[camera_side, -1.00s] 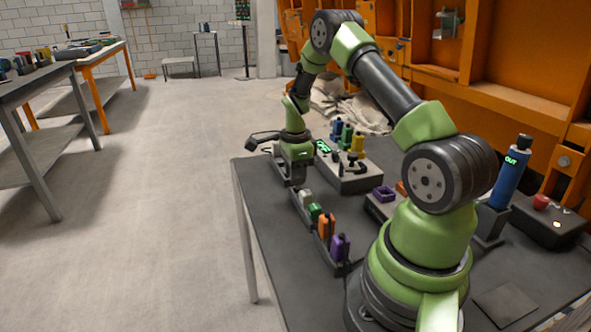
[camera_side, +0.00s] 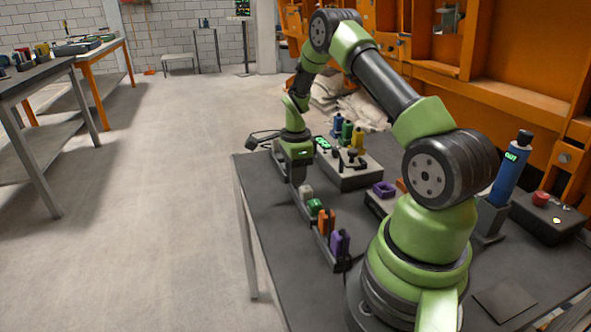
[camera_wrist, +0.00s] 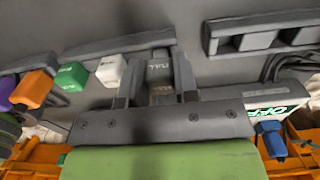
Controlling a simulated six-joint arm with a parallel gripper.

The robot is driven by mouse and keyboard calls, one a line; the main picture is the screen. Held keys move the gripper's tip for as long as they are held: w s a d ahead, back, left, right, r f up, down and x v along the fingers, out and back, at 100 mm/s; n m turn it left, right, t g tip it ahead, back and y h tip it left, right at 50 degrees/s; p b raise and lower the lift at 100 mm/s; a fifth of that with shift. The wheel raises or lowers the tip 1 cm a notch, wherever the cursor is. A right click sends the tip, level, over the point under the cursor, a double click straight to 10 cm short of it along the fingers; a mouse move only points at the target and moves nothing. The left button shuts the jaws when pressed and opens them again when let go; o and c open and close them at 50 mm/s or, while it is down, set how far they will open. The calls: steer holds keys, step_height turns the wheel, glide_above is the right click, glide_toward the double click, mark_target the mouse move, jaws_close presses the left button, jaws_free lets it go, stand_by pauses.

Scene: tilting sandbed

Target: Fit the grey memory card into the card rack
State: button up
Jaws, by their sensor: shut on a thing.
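My gripper (camera_wrist: 160,85) is shut on the grey memory card (camera_wrist: 160,69), which shows between the two fingers with lettering on its face. In the side view my gripper (camera_side: 298,178) points down at the far end of the card rack (camera_side: 325,250), and the card is hidden there. The rack's dark wall (camera_wrist: 120,44) runs just beyond the card in the wrist view. I cannot tell how deep the card sits in the rack. A white card (camera_wrist: 111,70), a green card (camera_wrist: 70,77), an orange card (camera_wrist: 33,89) and a purple card (camera_side: 340,242) stand in line beside it.
A grey control box (camera_side: 350,170) with a green display and coloured pieces stands just right of my gripper. A purple square piece (camera_side: 384,190), a blue cylinder (camera_side: 511,168) and a red-button box (camera_side: 545,215) are farther right. The table's left edge is close to the rack.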

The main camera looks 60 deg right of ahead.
steer(key=shift+f, duration=0.85)
steer(key=o, duration=1.5)
steer(key=shift+s, duration=0.1)
steer(key=shift+r, duration=4.05)
steer(key=s+a+r+n+t, duration=0.1)
steer(key=a+r+n+t, duration=0.2)
steer(key=a+r+n, duration=0.9)
steer(key=s+a+r+n+t, duration=0.1)
steer(key=s+a+r+n, duration=0.1)
steer(key=s+a+n, duration=0.1)
steer(key=s+a+r+n+t+y, duration=0.1)
steer(key=s+a+r+n, duration=0.2)
steer(key=s+a+n, duration=0.1)
steer(key=s+a+r+n+t+y, duration=0.1)
steer(key=s+a+r+n+t, duration=0.1)
steer(key=s+a+r+n, duration=0.1)
steer(key=shift+s+a+r+n, duration=0.1)
steer(key=shift+s+a+n, duration=0.15)
steer(key=shift+s+a, duration=0.55)
steer(key=shift+s+a+r+n, duration=0.1)
steer(key=shift+s+a+n, duration=0.3)
steer(key=shift+s, duration=0.6)
